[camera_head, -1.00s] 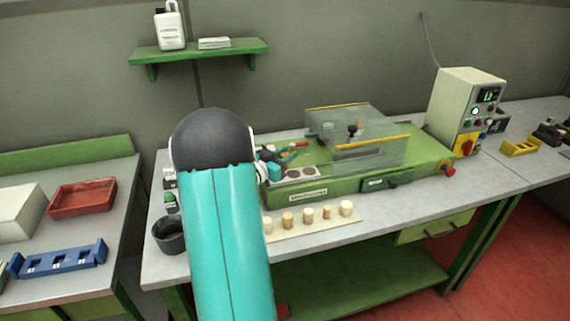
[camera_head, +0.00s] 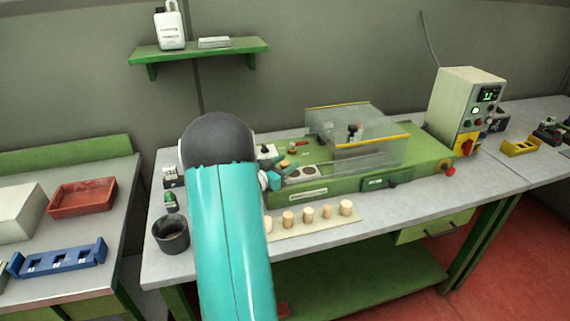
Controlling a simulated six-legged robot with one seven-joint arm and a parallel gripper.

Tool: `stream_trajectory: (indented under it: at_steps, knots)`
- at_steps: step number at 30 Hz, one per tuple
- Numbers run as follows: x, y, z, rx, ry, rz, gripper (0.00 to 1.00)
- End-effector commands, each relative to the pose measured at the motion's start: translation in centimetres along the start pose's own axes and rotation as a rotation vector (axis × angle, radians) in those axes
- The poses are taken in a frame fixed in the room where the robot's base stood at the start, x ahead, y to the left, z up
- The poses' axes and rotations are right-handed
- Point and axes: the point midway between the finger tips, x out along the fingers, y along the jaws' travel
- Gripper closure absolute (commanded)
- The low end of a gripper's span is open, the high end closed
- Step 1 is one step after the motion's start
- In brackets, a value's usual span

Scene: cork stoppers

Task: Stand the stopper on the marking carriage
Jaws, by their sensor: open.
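Several pale cork stoppers stand upright in a row on a cream strip (camera_head: 317,226) in front of the green machine; one is the middle stopper (camera_head: 308,215). A light plate with dark round spots (camera_head: 303,171) lies on the machine's left part; I cannot tell for sure whether it is the marking carriage. My gripper (camera_head: 280,179) is small and partly hidden behind my arm. It is open, at the machine's left front, beside the plate and above and behind the left stoppers.
A clear guard with yellow edges (camera_head: 372,142) covers the machine's right part. A control box (camera_head: 466,105) stands behind right. A dark cup (camera_head: 171,235) stands at the bench's left. A red tray (camera_head: 83,197) and blue rack (camera_head: 58,259) are on the left bench.

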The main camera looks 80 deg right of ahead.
Motion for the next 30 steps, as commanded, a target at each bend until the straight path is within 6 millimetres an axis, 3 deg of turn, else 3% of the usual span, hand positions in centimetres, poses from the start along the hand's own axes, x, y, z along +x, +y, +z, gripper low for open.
stream_trajectory:
  at_steps: [5, 18, 30]
  knots:
    - [-0.4, -0.1, -0.3, 0.001, 0.0, -0.002, 0.52]
    - [-7.0, -0.1, -0.3, 0.0, 0.001, -0.002, 0.52]
    - [-7.7, -0.2, -0.4, 0.003, -0.002, -0.008, 0.52]
